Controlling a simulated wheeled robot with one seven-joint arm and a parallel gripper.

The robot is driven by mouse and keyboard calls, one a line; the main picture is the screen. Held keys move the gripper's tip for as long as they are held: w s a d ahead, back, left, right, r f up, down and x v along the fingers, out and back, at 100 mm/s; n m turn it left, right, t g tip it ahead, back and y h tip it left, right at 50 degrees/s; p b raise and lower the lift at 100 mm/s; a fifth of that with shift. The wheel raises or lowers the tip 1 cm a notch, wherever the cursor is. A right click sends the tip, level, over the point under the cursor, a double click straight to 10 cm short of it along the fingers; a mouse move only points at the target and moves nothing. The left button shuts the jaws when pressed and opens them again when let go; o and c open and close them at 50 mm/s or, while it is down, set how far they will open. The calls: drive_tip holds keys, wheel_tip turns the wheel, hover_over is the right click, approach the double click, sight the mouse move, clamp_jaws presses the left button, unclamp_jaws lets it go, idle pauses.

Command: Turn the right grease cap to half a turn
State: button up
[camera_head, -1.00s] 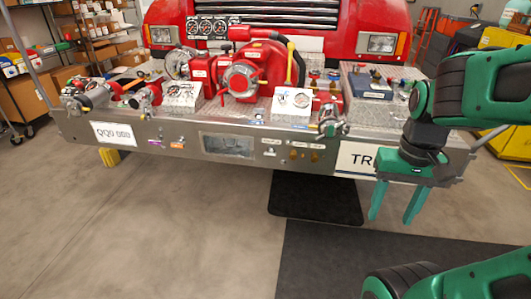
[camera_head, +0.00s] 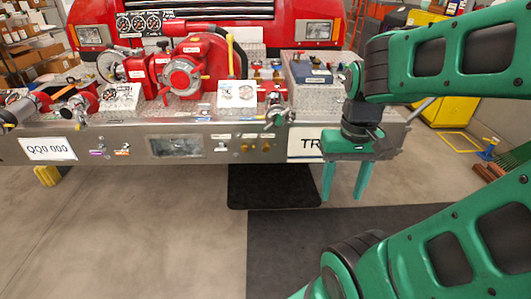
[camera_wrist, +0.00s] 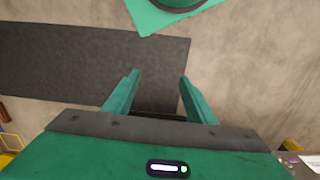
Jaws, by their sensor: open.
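Two small brass caps that look like the grease caps sit side by side low on the bumper's front panel in the head view. The right grease cap (camera_head: 266,147) is just left of the "TR" plate; the left one (camera_head: 243,148) is beside it. Their turn marks are too small to read. My gripper (camera_head: 343,198) hangs fingers down in front of the bumper, right of and lower than the caps in the picture, apart from them. In the wrist view my gripper (camera_wrist: 157,75) is open and empty above the floor; no cap can be made out there.
The silver bumper (camera_head: 110,138) carries a red pump (camera_head: 205,65), valves and gauges. A hose valve (camera_head: 275,108) juts out above the right cap. A dark mat (camera_head: 285,240) lies on the floor.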

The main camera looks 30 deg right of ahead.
drive_tip(key=w+d+f+n+t+h, duration=0.1)
drive_tip(key=w+d+f+n+h, duration=0.3)
drive_tip(key=w+d, duration=0.6)
drive_tip(key=w+d+f+n+h, duration=0.45)
drive_tip(key=w+d, duration=0.45)
drive_tip(key=w, duration=0.4)
drive_tip(key=w+d+f+n+t+h, duration=0.1)
drive_tip(key=w+d+f+n+h, duration=0.35)
drive_tip(key=w+d, duration=0.55)
drive_tip(key=n+t+y, duration=0.4)
drive_tip(key=n+t, duration=1)
drive_tip(key=n, duration=1.1)
approach(266, 150)
drive_tip(key=x, duration=1)
drive_tip(key=shift+w+d+r, duration=0.1)
drive_tip(key=shift+w, duration=0.15)
drive_tip(key=c, duration=1)
